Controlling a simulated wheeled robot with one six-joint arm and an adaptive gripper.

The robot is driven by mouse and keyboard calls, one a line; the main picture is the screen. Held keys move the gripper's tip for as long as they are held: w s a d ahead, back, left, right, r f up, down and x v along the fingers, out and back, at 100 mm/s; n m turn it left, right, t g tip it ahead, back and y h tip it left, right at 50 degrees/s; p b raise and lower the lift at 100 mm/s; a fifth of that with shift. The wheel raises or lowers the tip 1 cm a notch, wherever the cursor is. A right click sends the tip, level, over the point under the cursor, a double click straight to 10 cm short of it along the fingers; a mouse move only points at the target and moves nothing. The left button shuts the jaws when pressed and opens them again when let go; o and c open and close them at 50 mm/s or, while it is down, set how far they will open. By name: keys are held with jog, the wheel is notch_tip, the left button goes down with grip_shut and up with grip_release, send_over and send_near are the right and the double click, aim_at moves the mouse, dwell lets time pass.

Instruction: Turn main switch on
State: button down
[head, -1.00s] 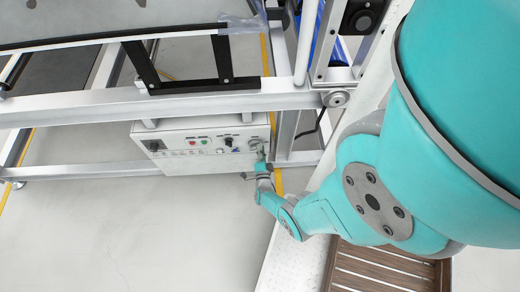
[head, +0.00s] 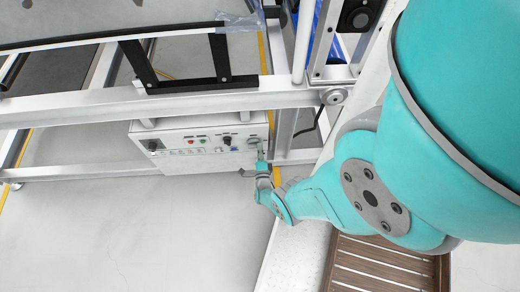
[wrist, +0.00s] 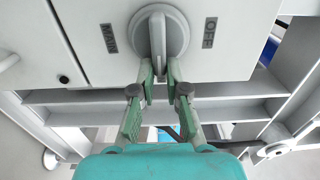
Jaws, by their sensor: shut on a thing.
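The main switch (wrist: 176,42) is a round grey rotary knob with a raised handle bar, on a white control box. In the wrist view its bar stands upright, between the labels MAIN on the left and OFF on the right. My gripper (wrist: 159,75) has its green fingers shut on the lower end of the bar, one on each side. In the head view the switch (head: 254,140) is at the right end of the box front, with my gripper (head: 262,156) at it. The head view is too small to show the grip.
The control box (head: 180,163) hangs under a white metal frame (head: 70,107) and carries red and green buttons and other knobs. A frame post stands close to the right of my gripper. Open grey floor (head: 120,230) lies in front. A brown slatted platform (head: 385,268) is at the bottom right.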

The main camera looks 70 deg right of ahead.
jog(key=c, duration=1.2)
grip_release()
jog(key=shift+v, duration=6.05)
